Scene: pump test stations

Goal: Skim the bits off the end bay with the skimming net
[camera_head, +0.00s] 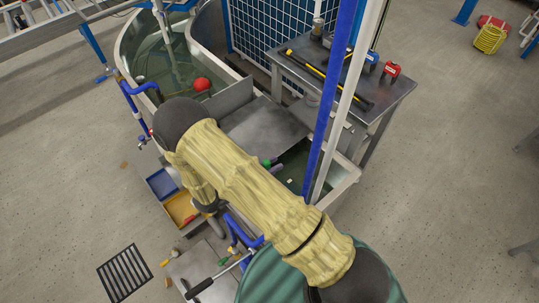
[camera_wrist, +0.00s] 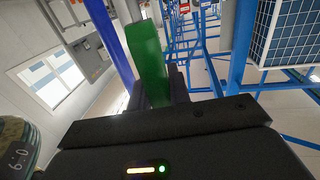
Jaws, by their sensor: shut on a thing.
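In the wrist view my gripper (camera_wrist: 163,85) is shut on a green bar-like handle (camera_wrist: 148,55). Whether this handle belongs to the skimming net I cannot tell; no net mesh shows. In the head view my sleeved arm hides the gripper, and a small green piece (camera_head: 267,162) shows beside the sleeve. The end bay of the tank (camera_head: 346,181) lies right of my arm, partly covered by it, with dark greenish water. One small pale bit (camera_head: 290,181) shows there; other bits are hidden or too small to see.
A blue post (camera_head: 333,90) and a white post (camera_head: 350,90) rise beside the bay. A grey table (camera_head: 398,88) with tools stands behind. A red ball (camera_head: 201,85) is in the far tank. Blue (camera_head: 161,184) and yellow (camera_head: 181,209) trays lie left.

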